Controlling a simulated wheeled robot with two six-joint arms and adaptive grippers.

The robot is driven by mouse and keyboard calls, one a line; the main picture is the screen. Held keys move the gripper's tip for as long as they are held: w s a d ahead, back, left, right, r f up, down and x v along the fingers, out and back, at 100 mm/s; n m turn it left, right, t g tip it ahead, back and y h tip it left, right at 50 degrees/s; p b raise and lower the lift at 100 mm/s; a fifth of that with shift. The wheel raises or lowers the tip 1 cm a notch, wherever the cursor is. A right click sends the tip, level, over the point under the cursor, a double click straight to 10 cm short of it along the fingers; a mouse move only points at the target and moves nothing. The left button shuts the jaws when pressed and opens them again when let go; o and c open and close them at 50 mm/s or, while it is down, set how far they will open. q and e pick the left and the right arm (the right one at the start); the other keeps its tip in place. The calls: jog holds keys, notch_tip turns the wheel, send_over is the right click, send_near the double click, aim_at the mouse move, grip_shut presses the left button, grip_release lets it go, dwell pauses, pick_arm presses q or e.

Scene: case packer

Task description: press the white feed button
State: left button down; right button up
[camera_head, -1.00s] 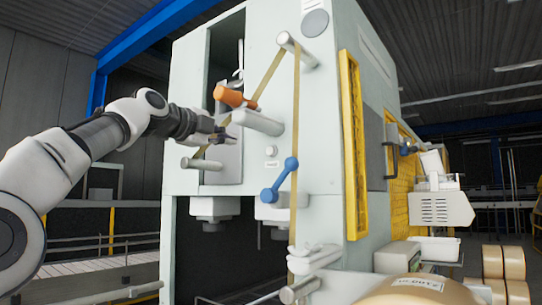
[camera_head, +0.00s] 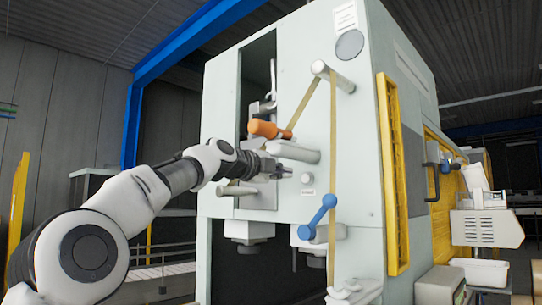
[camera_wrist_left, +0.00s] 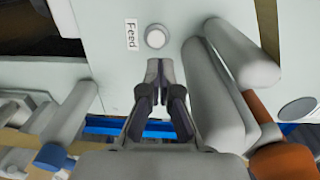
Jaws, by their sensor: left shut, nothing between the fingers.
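The white feed button (camera_head: 307,179) is a small round knob on the machine's pale front panel. It also shows in the left wrist view (camera_wrist_left: 156,37), beside a label reading "Feed". My left gripper (camera_head: 288,173) is shut and empty, just left of the button in the head view. In the left wrist view its closed fingertips (camera_wrist_left: 159,64) point at the panel just below the button. A gap to the button seems to remain, but its depth is hard to tell. My right gripper is not in view.
Light grey rollers (camera_head: 295,152) and an orange-ended part (camera_head: 268,129) stick out close to my left gripper. A tan web (camera_head: 333,140) runs down the panel to the right of the button. A blue-ended lever (camera_head: 318,217) sits below.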

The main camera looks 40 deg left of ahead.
aim_at(305, 177)
pick_arm(q)
jog(key=w+p, duration=0.1)
jog(key=w, duration=0.1)
jog(key=w+p, duration=0.1)
jog(key=w, duration=0.1)
jog(key=w+p, duration=0.1)
jog(key=w, duration=0.2)
jog(key=shift+d+f, duration=0.15)
jog(key=shift+f, duration=0.1)
jog(key=shift+s, duration=0.15)
